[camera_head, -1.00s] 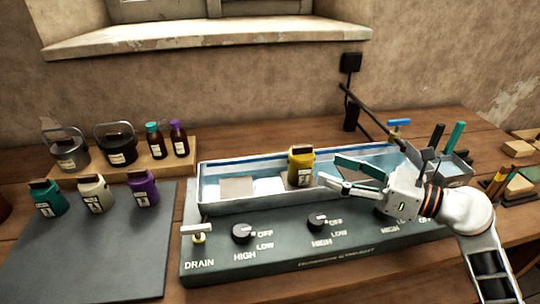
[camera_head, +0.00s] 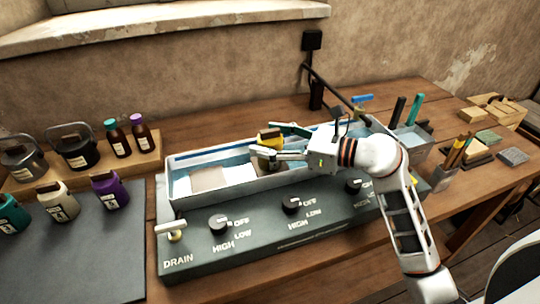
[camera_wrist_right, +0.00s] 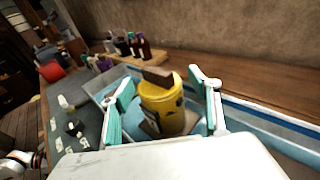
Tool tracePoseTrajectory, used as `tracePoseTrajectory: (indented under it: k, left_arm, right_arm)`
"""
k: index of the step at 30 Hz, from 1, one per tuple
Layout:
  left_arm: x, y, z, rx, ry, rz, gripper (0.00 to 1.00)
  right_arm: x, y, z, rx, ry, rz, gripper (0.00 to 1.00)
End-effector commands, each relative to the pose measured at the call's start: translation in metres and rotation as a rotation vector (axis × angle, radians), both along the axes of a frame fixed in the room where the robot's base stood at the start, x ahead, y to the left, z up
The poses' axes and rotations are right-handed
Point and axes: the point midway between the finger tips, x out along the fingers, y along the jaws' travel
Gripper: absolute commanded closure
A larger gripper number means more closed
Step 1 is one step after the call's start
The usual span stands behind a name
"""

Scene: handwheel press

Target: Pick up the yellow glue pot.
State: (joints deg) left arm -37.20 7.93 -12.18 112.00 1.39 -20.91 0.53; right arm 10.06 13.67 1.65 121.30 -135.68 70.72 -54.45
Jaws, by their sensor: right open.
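The yellow glue pot (camera_head: 268,138) stands in the long tray bath (camera_head: 190,206) on the workbench, with a dark block-like top and a label. My right gripper (camera_head: 275,142) is open, reaching in from the right, with one finger on the far side of the pot and one on the near side. In the right wrist view the pot (camera_wrist_right: 162,104) stands upright between the two teal-padded fingers (camera_wrist_right: 160,105). I cannot tell whether either finger touches it. The near finger hides part of the pot in the head view. My left gripper is not in view.
The control panel (camera_head: 262,250) with knobs and a drain tap (camera_head: 172,232) fronts the bath. Teal (camera_head: 10,214), cream (camera_head: 56,201) and purple (camera_head: 109,190) pots stand on the grey mat (camera_head: 75,255) at left. A holder with upright tools (camera_head: 412,112) is at right.

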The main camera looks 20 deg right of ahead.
Motion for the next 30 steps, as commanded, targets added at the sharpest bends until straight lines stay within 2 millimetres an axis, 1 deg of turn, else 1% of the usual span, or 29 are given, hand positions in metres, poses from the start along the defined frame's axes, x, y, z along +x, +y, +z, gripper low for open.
tracePoseTrajectory:
  k: [6,8,9,11,12,13,14,23,26,30]
  left_arm:
    - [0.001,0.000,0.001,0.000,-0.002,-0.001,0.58]
    - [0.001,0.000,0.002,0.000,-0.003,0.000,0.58]
    - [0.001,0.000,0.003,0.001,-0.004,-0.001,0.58]
    - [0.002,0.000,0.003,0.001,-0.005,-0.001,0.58]
    - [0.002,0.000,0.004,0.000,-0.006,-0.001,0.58]
    - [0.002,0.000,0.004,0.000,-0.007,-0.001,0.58]
    - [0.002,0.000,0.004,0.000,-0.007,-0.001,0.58]
    - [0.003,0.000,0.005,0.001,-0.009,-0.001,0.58]
    - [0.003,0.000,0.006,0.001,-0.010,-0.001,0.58]
    - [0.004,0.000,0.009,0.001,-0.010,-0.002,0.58]
  right_arm:
    - [0.000,0.001,-0.001,0.000,0.000,0.000,0.39]
    - [0.000,0.000,0.000,0.000,0.000,0.000,0.54]
    - [0.001,0.000,0.000,0.000,0.000,0.000,0.65]
    - [0.000,0.000,0.000,0.000,0.000,0.000,0.80]
    - [0.000,0.000,0.000,0.000,0.000,0.000,0.91]
    - [0.000,0.000,0.000,0.000,0.000,0.000,0.98]
    - [0.000,0.000,0.000,0.000,0.000,0.000,1.00]
    - [0.000,0.000,0.003,0.000,-0.003,-0.001,1.00]
    - [0.001,0.000,0.009,-0.001,-0.005,0.000,1.00]
    - [0.001,0.000,0.024,-0.002,-0.008,0.000,1.00]
